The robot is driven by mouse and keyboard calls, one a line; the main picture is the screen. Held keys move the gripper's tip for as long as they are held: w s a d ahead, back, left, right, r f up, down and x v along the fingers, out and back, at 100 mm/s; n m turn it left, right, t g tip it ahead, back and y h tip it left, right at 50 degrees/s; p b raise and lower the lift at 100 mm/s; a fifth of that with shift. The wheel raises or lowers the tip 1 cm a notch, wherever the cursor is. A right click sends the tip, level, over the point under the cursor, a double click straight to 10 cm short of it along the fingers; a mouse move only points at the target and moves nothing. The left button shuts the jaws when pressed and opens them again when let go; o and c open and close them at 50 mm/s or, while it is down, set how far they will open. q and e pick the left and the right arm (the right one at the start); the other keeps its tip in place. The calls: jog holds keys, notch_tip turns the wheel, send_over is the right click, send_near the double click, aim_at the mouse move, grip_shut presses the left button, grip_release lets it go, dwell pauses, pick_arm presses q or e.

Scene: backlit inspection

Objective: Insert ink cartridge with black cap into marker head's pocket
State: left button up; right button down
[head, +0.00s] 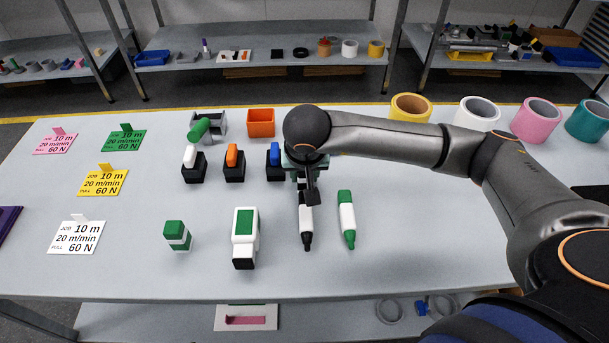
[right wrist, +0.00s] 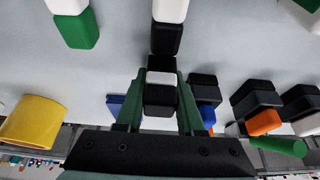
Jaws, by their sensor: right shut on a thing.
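The ink cartridge with black cap (right wrist: 160,78), a short black block with a white band, is between the green fingers of my right gripper (right wrist: 161,72). The gripper is shut on it. In the head view my right gripper (head: 304,182) covers most or all of the cartridge, above the table behind a black-and-white marker. A white block with a green top panel and a dark near end (head: 245,240), which looks like the marker head, lies to the gripper's left and nearer. I cannot tell whether the green panel is its pocket. My left gripper is not in view.
A green-and-white cartridge (head: 178,236) stands to the left. A black-and-white marker (head: 306,214) and a green-and-white marker (head: 347,217) lie in front. Black stands with coloured tops, an orange box (head: 261,122) and tape rolls (head: 411,107) are behind. The near right table is clear.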

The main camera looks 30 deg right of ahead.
jog(key=shift+r, duration=0.1)
jog(key=shift+r, duration=0.6)
jog(key=v, duration=0.5)
jog(key=s+p+v, duration=0.1)
jog(key=v, duration=0.1)
jog(key=shift+s+d+r, duration=0.15)
jog(key=shift+s+d, duration=0.05)
jog(key=shift+d, duration=0.15)
pick_arm(q)
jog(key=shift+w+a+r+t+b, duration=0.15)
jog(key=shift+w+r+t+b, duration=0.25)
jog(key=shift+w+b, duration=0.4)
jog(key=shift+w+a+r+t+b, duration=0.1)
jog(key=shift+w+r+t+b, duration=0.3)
jog(key=shift+b, duration=0.65)
pick_arm(e)
jog(key=s+a+r, duration=0.1)
jog(key=s+r, duration=0.3)
jog(key=s, duration=0.6)
jog(key=shift+r, duration=0.35)
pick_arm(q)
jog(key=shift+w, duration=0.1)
